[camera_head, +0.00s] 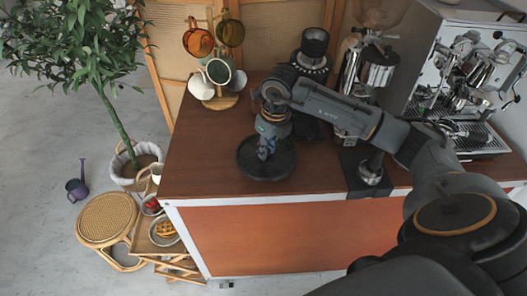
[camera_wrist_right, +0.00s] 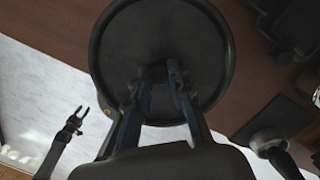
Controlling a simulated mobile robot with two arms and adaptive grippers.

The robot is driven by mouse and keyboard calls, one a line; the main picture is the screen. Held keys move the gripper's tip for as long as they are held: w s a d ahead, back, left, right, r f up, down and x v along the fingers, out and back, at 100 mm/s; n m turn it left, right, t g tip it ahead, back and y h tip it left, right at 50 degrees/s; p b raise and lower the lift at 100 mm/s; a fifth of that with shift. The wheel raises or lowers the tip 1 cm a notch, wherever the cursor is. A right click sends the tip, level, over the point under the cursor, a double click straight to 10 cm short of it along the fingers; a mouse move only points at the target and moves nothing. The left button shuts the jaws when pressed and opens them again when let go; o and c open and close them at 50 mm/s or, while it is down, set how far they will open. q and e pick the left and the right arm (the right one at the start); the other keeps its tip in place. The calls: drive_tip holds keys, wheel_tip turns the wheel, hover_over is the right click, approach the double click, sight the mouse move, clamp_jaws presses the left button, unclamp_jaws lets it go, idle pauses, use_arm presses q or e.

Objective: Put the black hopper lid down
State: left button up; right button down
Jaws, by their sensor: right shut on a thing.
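The black hopper lid (camera_head: 249,166) is a round, dark disc with a raised rim, over the front left part of the brown counter (camera_head: 205,150). My right gripper (camera_head: 266,152) points down at its middle. In the right wrist view the lid (camera_wrist_right: 115,45) fills the upper middle, and the two fingers (camera_wrist_right: 160,72) close on its centre; the gripped part is mostly hidden. I cannot tell whether the lid touches the counter. A gripper at lower left of the wrist view looks like my left gripper (camera_wrist_right: 79,116), fingers apart and empty.
A mug tree (camera_head: 221,101) with several mugs stands at the back left. A grinder (camera_head: 379,72) and espresso machine (camera_head: 455,60) stand to the right. A tamper (camera_head: 370,172) sits on a black mat (camera_head: 352,186) near the front edge. Counter left of the lid is clear.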

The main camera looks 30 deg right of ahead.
drive_tip(key=shift+w+f, duration=0.55)
drive_tip(key=shift+f, duration=0.05)
drive_tip(key=f, duration=0.1)
drive_tip(key=f+p, duration=0.2)
drive_tip(key=shift+w+a, duration=0.1)
drive_tip(key=shift+w, duration=0.15)
drive_tip(key=shift+f, duration=0.3)
drive_tip(key=shift+f, duration=0.1)
drive_tip(key=shift+f, duration=0.15)
drive_tip(key=c, duration=1.2)
unclamp_jaws()
